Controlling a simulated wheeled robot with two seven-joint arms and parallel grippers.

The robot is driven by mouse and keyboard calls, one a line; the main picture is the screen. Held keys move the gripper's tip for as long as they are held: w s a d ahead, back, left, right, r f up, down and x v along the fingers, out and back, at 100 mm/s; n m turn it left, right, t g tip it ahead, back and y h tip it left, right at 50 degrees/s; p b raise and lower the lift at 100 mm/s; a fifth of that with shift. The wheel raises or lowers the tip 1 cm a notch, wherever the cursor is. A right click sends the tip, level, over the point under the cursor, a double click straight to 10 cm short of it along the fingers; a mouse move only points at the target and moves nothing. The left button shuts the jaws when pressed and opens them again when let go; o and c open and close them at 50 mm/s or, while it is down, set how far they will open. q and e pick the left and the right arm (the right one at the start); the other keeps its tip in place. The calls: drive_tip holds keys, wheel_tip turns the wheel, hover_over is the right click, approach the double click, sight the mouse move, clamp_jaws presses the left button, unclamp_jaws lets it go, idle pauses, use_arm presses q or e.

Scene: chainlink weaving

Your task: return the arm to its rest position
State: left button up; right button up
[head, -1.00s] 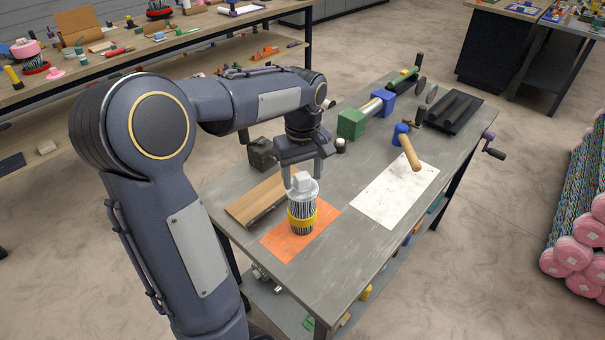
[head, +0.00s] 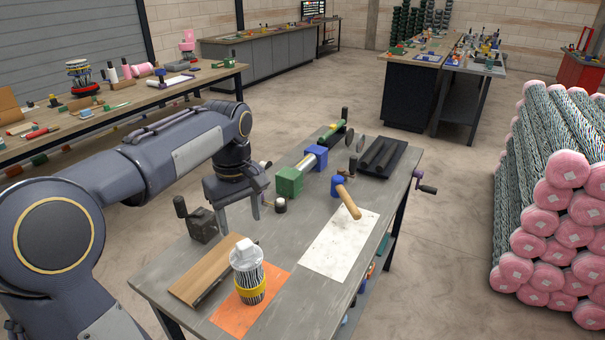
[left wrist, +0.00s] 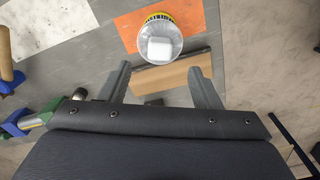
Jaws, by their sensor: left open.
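My left gripper (head: 240,219) is open and empty above the grey workbench (head: 310,317). In the head view it hangs behind the striped canister (head: 248,274), apart from it. The canister has a white top and a yellow band, and stands upright on an orange sheet (head: 233,318). In the left wrist view the open fingers (left wrist: 160,86) show with nothing between them that they touch. The canister's pale lid (left wrist: 160,45) lies beyond the fingertips, over the orange sheet. My right gripper is in neither view.
A wooden board (head: 207,272) lies left of the canister. A white sheet (head: 340,245) lies to the right. Stacked pink-ended rolls (head: 558,232) stand on the floor at right.

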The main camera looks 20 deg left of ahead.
use_arm(q)
drive_tip(key=s+d+f+m+t+h, duration=0.2)
drive_tip(key=s+d+f+m, duration=0.2)
drive_tip(key=s+d, duration=0.3)
drive_tip(key=s+d+f+m+t+h, duration=0.1)
drive_tip(key=s+d+f+m+t, duration=0.2)
drive_tip(key=s+d+m, duration=0.4)
drive_tip(key=s, duration=0.3)
drive_tip(key=shift+s+f+t+h, duration=0.3)
drive_tip(key=shift+s+f+h, duration=0.05)
drive_tip(key=shift+s+h, duration=0.05)
idle(0.7)
